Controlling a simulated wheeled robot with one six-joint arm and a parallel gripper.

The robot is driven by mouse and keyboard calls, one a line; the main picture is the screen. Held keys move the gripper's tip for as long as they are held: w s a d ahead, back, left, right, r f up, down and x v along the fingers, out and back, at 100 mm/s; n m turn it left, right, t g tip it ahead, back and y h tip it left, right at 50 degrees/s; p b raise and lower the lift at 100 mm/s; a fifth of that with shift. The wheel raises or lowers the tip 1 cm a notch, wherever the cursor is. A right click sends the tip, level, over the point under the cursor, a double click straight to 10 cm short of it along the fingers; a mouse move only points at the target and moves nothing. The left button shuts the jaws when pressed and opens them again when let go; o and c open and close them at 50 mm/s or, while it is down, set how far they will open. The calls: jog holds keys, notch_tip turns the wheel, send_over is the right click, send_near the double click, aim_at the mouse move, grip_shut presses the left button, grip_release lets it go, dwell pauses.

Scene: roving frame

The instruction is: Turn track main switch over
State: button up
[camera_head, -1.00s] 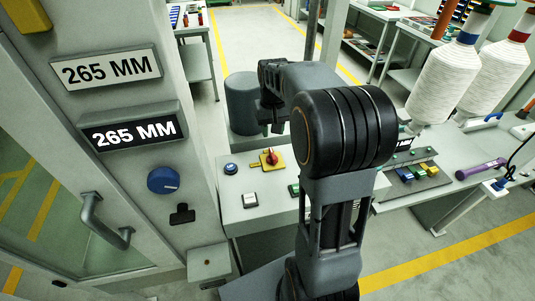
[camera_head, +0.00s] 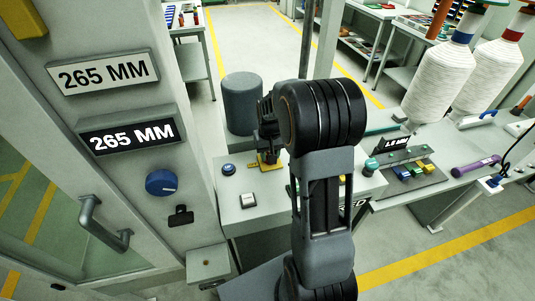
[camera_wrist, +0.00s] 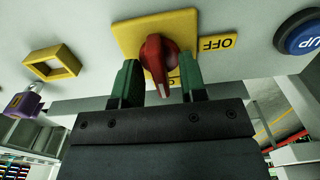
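The main switch is a red rotary knob (camera_wrist: 158,57) on a yellow plate (camera_wrist: 128,36) in the wrist view. Its narrow end points down the picture, toward a yellow label mostly hidden by the knob and gripper. A yellow OFF label (camera_wrist: 218,44) sits right of the knob. My gripper (camera_wrist: 160,72) has its two green fingers on either side of the knob, with visible gaps, so it is open. In the head view my gripper (camera_head: 268,150) is over the yellow plate (camera_head: 267,166) and hides the knob.
A blue UP button (camera_wrist: 300,35) and an empty yellow frame (camera_wrist: 50,62) flank the switch. A purple padlock (camera_wrist: 22,103) shows at left. The cabinet with a blue knob (camera_head: 161,182) stands left of the panel; a grey cylinder (camera_head: 243,105) stands behind.

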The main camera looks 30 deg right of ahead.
grip_shut()
jog(key=shift+n, duration=0.4)
jog(key=n, duration=0.3)
jog(key=shift+n+b, duration=0.35)
jog(key=shift+n, duration=0.05)
jog(key=n, duration=0.4)
jog(key=shift+n, duration=0.3)
jog(key=n+b, duration=0.1)
jog(key=n, duration=0.3)
jog(key=shift+r+n, duration=0.1)
jog(key=shift+n, duration=2.3)
